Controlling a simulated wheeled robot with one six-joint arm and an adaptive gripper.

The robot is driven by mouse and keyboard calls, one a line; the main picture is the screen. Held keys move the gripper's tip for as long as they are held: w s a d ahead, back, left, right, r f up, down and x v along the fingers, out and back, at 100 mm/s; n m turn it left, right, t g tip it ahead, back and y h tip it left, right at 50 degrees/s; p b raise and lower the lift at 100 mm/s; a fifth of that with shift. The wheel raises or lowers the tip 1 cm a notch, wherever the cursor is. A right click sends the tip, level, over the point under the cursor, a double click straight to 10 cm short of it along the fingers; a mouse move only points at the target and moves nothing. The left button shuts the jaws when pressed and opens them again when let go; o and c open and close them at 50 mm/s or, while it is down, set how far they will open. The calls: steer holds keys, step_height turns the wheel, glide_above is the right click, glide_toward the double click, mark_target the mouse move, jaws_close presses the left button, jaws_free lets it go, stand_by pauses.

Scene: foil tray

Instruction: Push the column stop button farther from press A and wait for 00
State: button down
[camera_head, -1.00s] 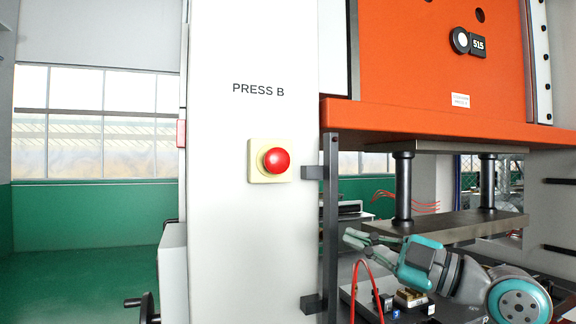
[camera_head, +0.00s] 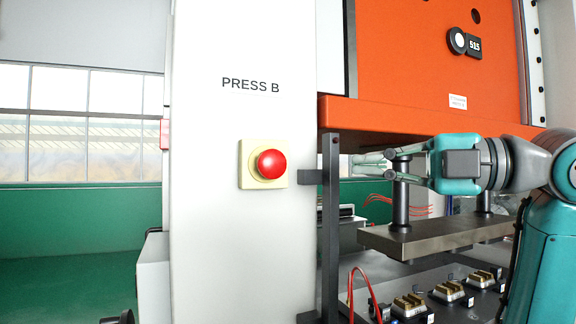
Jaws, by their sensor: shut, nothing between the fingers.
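The red stop button (camera_head: 271,164) sits on a pale yellow square plate (camera_head: 247,178) on the white column (camera_head: 215,245), below the lettering "PRESS B". It stands out from its plate. My gripper (camera_head: 356,164) is shut and empty, to the right of the button at about the same height. It points left, with a dark upright bar between it and the button in the picture. The gripper is apart from the button. The display (camera_head: 474,44) on the orange press reads 515. No press A lettering is in view.
The dark upright bar (camera_head: 330,230) with brackets stands along the column's right edge. The orange press head (camera_head: 420,112) overhangs my arm. A grey plate (camera_head: 430,236) on posts lies below, above a bed with several small brass-topped blocks (camera_head: 409,304). A red cable loops up beside the bar.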

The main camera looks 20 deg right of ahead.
mark_target(280, 163)
steer(key=shift+w, duration=0.1)
steer(key=shift+w+d+x, duration=0.3)
steer(key=shift+w+x, duration=0.05)
steer(key=shift+x, duration=1.8)
steer(key=shift+w+d+x, duration=0.3)
steer(key=shift+d+x, duration=0.05)
steer(key=shift+x, duration=1.75)
steer(key=shift+w+d+x, duration=0.3)
steer(key=shift+w+x, duration=0.05)
steer(key=shift+x, duration=1.8)
steer(key=shift+w, duration=0.5)
steer(key=shift+w+d+r, duration=0.1)
steer(key=shift+w+d, duration=0.1)
steer(key=shift+w, duration=0.25)
